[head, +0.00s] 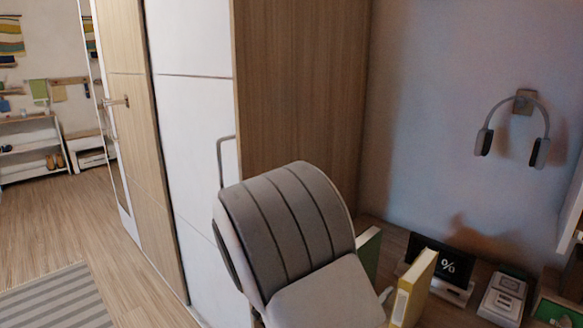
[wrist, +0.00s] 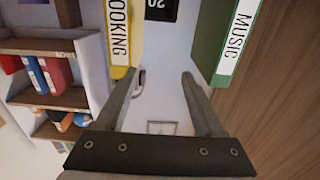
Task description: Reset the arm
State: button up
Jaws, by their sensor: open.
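My gripper (wrist: 160,75) shows in the wrist view with its two grey fingers spread apart. Nothing is between the fingers. Past the fingertips are a yellow book marked COOKING (wrist: 119,40) on the left and a green book marked MUSIC (wrist: 232,45) on the right. In the head view, a green book (head: 368,252) and a yellow book (head: 411,288) stand on the desk.
A wardrobe (head: 195,130) with a bar handle stands left of the desk (head: 480,275). Headphones (head: 541,128) hang on the wall. Open floor (head: 120,255) lies at the left.

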jog(key=w+a+y, duration=0.4)
jog(key=y, duration=0.3)
jog(key=s+a+r+n+g+y, duration=0.2)
jog(key=s+a+r+n+y, duration=0.3)
jog(key=s+r+y, duration=0.15)
jog(key=s+d+r+n+g+p, duration=0.1)
jog(key=s+d+r+n+g, duration=0.15)
jog(key=s, duration=0.75)
jog(key=s+d+r+n+g, duration=0.2)
jog(key=s+d+r+g, duration=0.15)
jog(key=s, duration=0.55)
notch_tip(320, 180, up, 11)
jog(key=p, duration=1.2)
jog(key=shift+r+t+h+p, duration=0.2)
jog(key=shift+t+h+p, duration=0.1)
jog(key=shift+t+h, duration=0.1)
